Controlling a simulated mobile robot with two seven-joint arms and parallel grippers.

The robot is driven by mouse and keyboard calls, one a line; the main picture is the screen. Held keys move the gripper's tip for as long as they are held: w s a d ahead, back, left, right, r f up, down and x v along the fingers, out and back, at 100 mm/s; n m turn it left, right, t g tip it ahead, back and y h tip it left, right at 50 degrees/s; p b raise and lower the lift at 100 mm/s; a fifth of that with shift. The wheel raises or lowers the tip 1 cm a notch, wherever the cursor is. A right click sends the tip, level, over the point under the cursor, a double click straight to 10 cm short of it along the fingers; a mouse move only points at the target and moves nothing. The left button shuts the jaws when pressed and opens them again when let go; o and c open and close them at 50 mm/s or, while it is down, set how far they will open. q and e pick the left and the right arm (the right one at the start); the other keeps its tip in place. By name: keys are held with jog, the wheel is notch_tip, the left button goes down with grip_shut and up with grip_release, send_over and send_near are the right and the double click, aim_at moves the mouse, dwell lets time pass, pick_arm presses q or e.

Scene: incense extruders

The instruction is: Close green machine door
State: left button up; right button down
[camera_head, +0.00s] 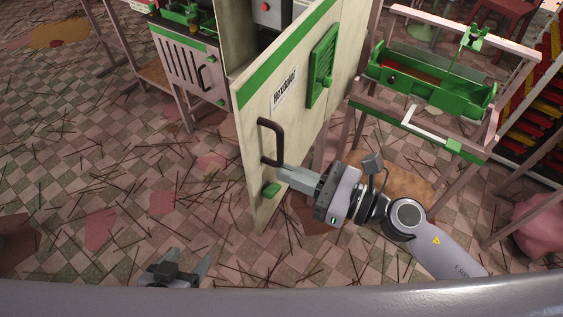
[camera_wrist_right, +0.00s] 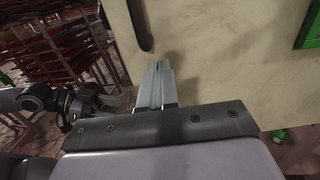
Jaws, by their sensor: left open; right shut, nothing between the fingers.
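The machine door (camera_head: 290,110) is a cream panel with green trim, a dark handle (camera_head: 270,141) and a green vent, and it stands swung open from the machine (camera_head: 232,35). My right gripper (camera_head: 281,172) is shut and empty, its fingertips by the lower end of the handle, close to the door's face. In the right wrist view the shut fingers (camera_wrist_right: 154,70) point at the cream door surface (camera_wrist_right: 215,60), with the dark handle (camera_wrist_right: 139,24) just beyond the tips. Contact cannot be told. My left gripper (camera_head: 189,262) is open and empty at the bottom, apart from the door.
A green trough machine (camera_head: 430,85) on a wooden frame stands to the right, near my right arm. A rack of red and yellow items (camera_head: 540,100) is at the far right.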

jog(key=shift+x, duration=1.2)
